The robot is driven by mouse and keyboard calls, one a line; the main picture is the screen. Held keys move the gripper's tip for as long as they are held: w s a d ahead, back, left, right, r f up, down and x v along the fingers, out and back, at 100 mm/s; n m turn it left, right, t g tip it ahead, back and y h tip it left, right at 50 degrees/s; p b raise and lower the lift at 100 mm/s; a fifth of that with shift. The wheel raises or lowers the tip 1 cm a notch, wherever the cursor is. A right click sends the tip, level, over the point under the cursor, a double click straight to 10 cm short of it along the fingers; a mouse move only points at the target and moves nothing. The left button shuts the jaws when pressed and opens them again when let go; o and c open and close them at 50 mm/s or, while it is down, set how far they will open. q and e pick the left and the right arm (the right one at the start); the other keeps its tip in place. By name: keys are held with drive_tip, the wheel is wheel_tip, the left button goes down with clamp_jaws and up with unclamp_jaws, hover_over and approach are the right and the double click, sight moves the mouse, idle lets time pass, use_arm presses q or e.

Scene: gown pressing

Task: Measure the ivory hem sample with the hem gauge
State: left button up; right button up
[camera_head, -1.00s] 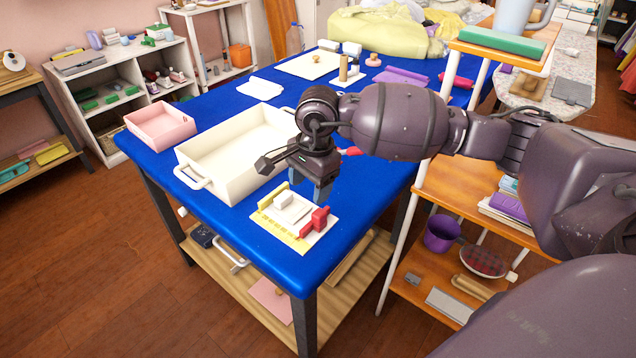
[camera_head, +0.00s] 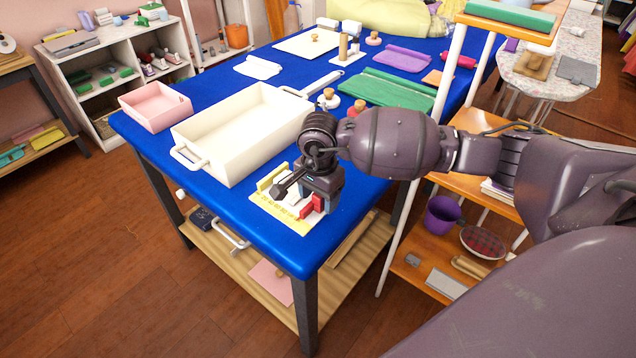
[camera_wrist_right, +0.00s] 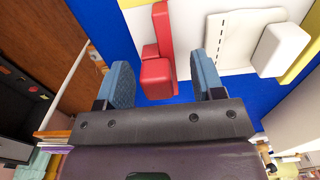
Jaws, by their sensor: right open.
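The hem gauge is a pale board with a yellow scale strip (camera_head: 283,218) near the front corner of the blue table. A red block (camera_head: 306,210) stands on its right side; it also shows in the right wrist view (camera_wrist_right: 157,75). The ivory hem sample (camera_wrist_right: 228,38), with a dashed stitch line, lies on the board beside a white block (camera_wrist_right: 283,48). In the head view my gripper partly hides the sample. My right gripper (camera_head: 318,200) is open, low over the board's right side. Its blue fingertips (camera_wrist_right: 164,80) are on either side of the red block, with gaps showing. My left gripper is not in view.
A large cream tray (camera_head: 201,150) stands just behind the gauge, with a pink tray (camera_head: 181,112) to its left. A green folded cloth (camera_head: 395,90) lies farther back. An orange-brown shelf unit (camera_head: 425,235) stands right of the blue table (camera_head: 235,213).

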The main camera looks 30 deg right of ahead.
drive_tip(key=shift+f, duration=0.6)
drive_tip(key=shift+c, duration=0.3)
drive_tip(key=c, duration=0.9)
drive_tip(key=shift+c, duration=0.2)
